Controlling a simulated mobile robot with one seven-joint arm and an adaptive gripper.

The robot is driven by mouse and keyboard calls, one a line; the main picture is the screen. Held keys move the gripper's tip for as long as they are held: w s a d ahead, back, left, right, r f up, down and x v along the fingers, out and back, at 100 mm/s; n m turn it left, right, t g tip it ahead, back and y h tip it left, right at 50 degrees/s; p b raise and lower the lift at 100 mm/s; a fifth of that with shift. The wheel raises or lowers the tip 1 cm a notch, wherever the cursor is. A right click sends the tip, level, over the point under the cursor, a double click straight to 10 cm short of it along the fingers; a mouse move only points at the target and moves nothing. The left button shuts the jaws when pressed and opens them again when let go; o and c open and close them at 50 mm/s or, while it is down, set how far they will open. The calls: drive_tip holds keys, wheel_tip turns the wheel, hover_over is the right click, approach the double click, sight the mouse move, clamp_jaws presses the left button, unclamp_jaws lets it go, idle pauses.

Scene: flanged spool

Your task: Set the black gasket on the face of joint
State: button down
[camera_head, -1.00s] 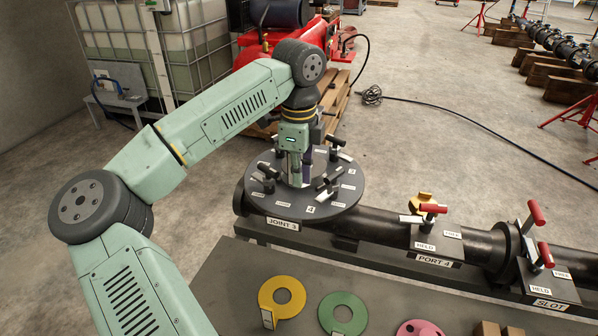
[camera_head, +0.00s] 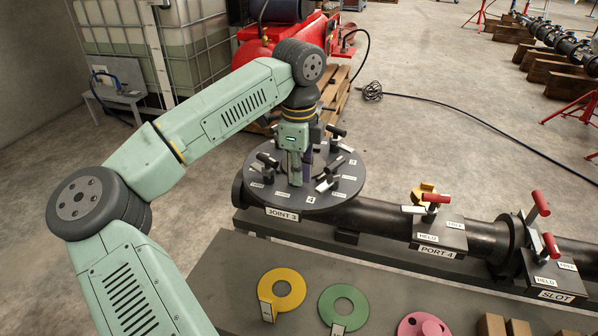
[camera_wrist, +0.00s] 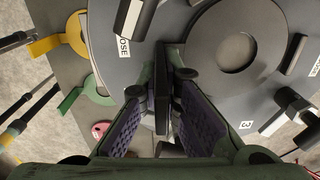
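The black gasket (camera_wrist: 200,48) is a dark flat ring around a lighter round centre, over the joint 3 face in the wrist view. My gripper (camera_wrist: 163,75) has its purple pads on both sides of a thin upright black piece at the ring's left, which looks like the gasket's tab. My gripper also shows in the head view (camera_head: 297,180), pointing down over the grey round face of joint 3 (camera_head: 343,192). There the arm and fingers hide most of the gasket. Whether the ring rests on the face or hovers just above it, I cannot tell.
Several levers (camera_head: 326,184) stand around the joint's face, close to my fingers. Yellow (camera_head: 293,302), green (camera_head: 357,318) and pink (camera_head: 408,325) gaskets lie on the front bench. Port 4 (camera_head: 437,232) and the slot (camera_head: 553,270) are to the right, with red-handled levers.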

drive_tip(key=c, duration=1.7)
unclamp_jaws()
wheel_tip(320, 180, up, 12)
drive_tip(key=shift+s+r, duration=0.1)
